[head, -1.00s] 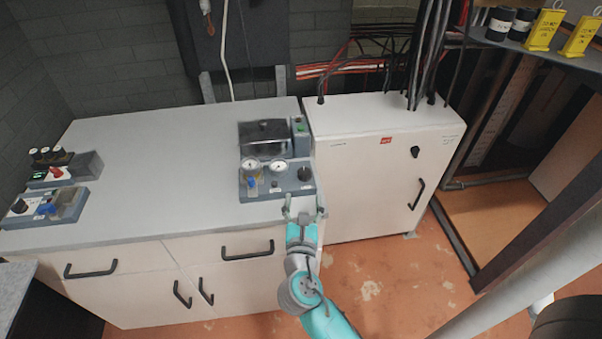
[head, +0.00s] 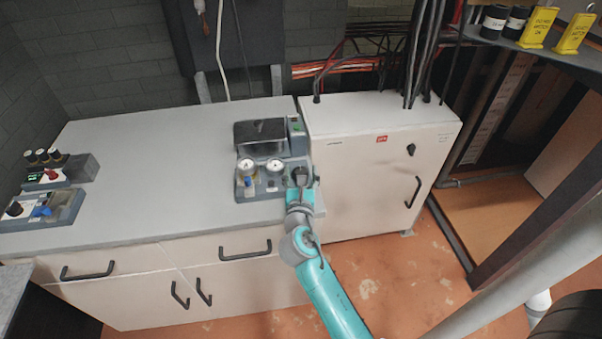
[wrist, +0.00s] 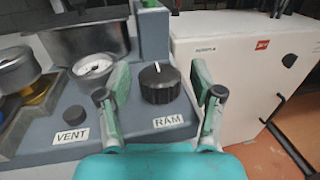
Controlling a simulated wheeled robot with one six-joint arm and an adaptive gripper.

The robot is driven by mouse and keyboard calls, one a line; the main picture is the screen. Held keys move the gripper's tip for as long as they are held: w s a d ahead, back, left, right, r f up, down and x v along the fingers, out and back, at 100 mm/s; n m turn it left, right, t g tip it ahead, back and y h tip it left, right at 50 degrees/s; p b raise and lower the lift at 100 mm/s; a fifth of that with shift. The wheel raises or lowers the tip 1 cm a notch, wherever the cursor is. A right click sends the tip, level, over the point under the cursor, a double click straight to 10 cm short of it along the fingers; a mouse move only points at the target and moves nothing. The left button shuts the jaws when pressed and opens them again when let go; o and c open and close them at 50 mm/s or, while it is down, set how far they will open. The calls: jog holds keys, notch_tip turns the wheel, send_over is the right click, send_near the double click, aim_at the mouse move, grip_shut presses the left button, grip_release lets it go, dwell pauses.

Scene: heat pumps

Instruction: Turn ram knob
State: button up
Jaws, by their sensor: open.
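The ram knob (wrist: 160,84) is a black ribbed dial with a white pointer mark, on the sloped grey panel above the RAM label (wrist: 168,121) in the wrist view. My gripper (wrist: 157,82) is open, with one finger to the left of the knob and one to the right. I see gaps between the fingers and the knob; I cannot tell whether the fingertips reach its depth. In the head view my gripper (head: 300,180) is over the right end of the grey device (head: 245,186) and partly hides the knob.
A VENT label (wrist: 70,136) with a small dark knob (wrist: 75,115) is left of my gripper. Gauges (head: 275,165) stand behind the panel. A white cabinet (head: 365,160) is right of the counter (head: 160,150). Another device (head: 45,205) sits at the counter's left.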

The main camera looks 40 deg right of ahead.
jog(key=c, duration=1.2)
jog(key=shift+o, duration=0.2)
jog(key=shift+w+a+m+g+h, duration=0.1)
jog(key=shift+m+g+h, duration=0.6)
jog(key=shift+g, duration=0.2)
jog(key=shift+m+g+h, duration=0.8)
jog(key=shift+m+g, duration=0.1)
jog(key=shift+g, duration=0.2)
jog(key=o, duration=1.2)
jog(key=shift+c, duration=0.2)
jog(key=v, duration=1.2)
